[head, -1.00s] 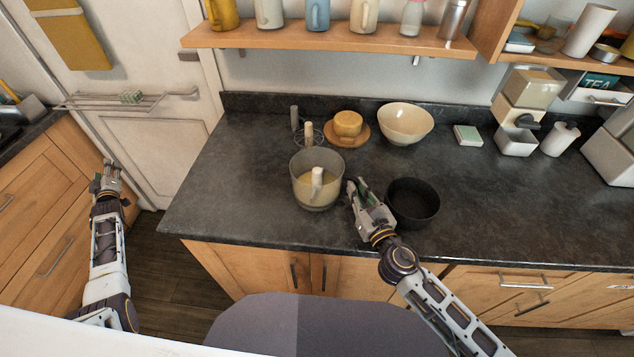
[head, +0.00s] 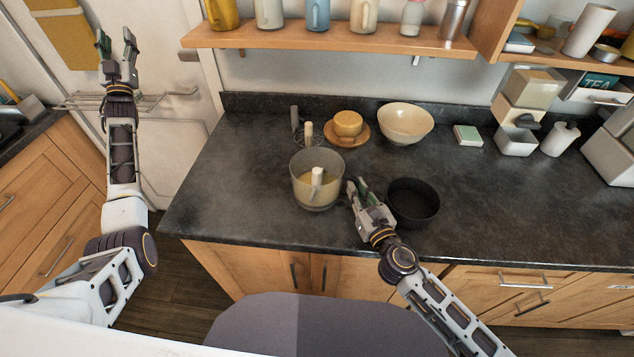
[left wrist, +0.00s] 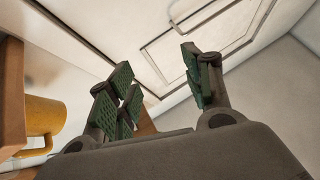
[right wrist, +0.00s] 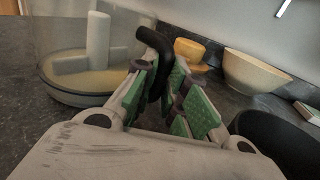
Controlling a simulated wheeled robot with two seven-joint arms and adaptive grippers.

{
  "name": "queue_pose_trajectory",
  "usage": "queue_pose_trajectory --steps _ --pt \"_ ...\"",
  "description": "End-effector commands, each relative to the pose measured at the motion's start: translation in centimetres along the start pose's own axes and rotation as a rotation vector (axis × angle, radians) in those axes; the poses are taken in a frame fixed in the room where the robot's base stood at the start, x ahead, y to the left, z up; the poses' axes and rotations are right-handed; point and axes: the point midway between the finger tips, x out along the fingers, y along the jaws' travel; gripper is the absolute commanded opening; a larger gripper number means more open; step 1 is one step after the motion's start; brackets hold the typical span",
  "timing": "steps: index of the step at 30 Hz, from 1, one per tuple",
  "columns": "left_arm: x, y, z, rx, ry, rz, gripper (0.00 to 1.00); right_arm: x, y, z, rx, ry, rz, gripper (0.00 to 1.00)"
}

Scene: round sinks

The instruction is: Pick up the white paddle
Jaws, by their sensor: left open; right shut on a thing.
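The white paddle (head: 317,178) stands upright inside a clear bowl (head: 305,203) with pale yellow contents on the counter. The right wrist view also shows the paddle (right wrist: 98,40), with a white arm low in the bowl. My right gripper (head: 357,188) is beside the bowl's right side. In the right wrist view its green pads (right wrist: 155,85) are shut on a black curved handle (right wrist: 152,40), seemingly the bowl's. My left gripper (head: 116,42) is raised in front of the white door, far left of the bowl, open and empty; the left wrist view shows its fingers apart (left wrist: 157,80).
A black round pan (head: 413,215) stands just right of my right gripper. A cream bowl (head: 405,122), an orange pot (head: 348,123) on a wooden plate and a whisk (head: 309,133) stand behind. A shelf (head: 330,42) with mugs hangs above. The counter's left end is clear.

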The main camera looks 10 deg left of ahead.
Motion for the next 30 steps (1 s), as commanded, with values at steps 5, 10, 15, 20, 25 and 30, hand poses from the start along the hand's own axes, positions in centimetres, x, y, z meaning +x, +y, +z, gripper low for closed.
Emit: queue_pose_trajectory --steps 5,10,15,20,25,30 --pt "3.4 6.5 -6.5 0.144 0.155 0.135 0.51 -0.2 0.2 -0.9 0.001 0.015 0.003 0.00" --pt "4.8 13.6 -12.0 0.285 0.309 0.277 0.51 -0.2 0.2 -0.9 0.000 0.014 0.003 0.00" --pt "4.5 20.7 -16.4 0.417 0.461 0.419 0.51 -0.2 0.2 -0.9 0.000 0.014 0.003 0.00" --pt "3.1 27.1 -19.9 0.533 0.608 0.550 0.51 -0.2 0.1 -0.9 0.000 0.014 0.002 0.00" --pt "0.6 33.6 -22.8 0.651 0.771 0.686 0.51 -0.2 0.1 -0.9 0.000 0.014 0.002 0.00" --pt "-2.9 39.3 -24.8 0.762 0.939 0.820 0.51 -0.2 0.1 -0.9 0.000 0.014 0.002 0.00"
